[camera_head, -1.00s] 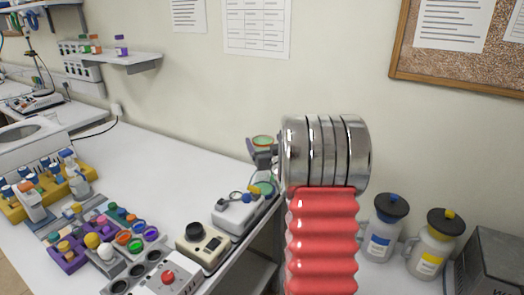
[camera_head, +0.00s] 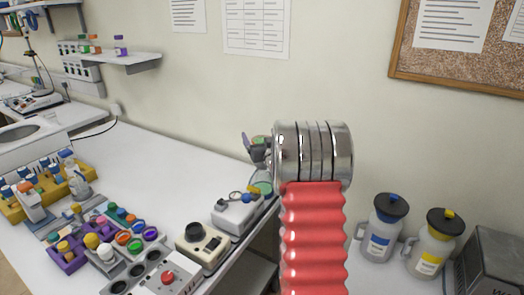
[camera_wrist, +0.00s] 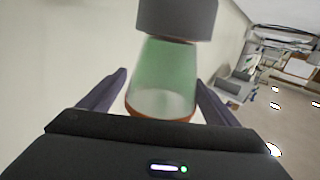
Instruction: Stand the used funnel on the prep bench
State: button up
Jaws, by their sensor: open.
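In the wrist view, a green translucent cone with an orange rim, which looks like the funnel (camera_wrist: 165,78), shows between the two dark fingers of my gripper (camera_wrist: 162,79). The fingers are spread, with a gap on each side of it. Its narrow end meets a grey cylinder (camera_wrist: 177,18); I cannot tell whether they touch. In the head view my gripper (camera_head: 252,148) is at the right edge of the white bench (camera_head: 165,160), partly hidden by my arm. The funnel cannot be clearly made out there. A green-topped round item (camera_head: 262,187) shows just below my gripper.
A white device (camera_head: 236,212), a beige box with a black knob (camera_head: 200,244) and a purple rack (camera_head: 68,257) line the bench's near side. Two jugs, one blue-labelled (camera_head: 381,236) and one yellow-labelled (camera_head: 432,246), stand at right. The bench's middle is clear.

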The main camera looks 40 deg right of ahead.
jog(key=shift+c, duration=0.7)
jog(key=c, duration=1.1)
notch_tip(320, 180, up, 10)
dwell(0.4)
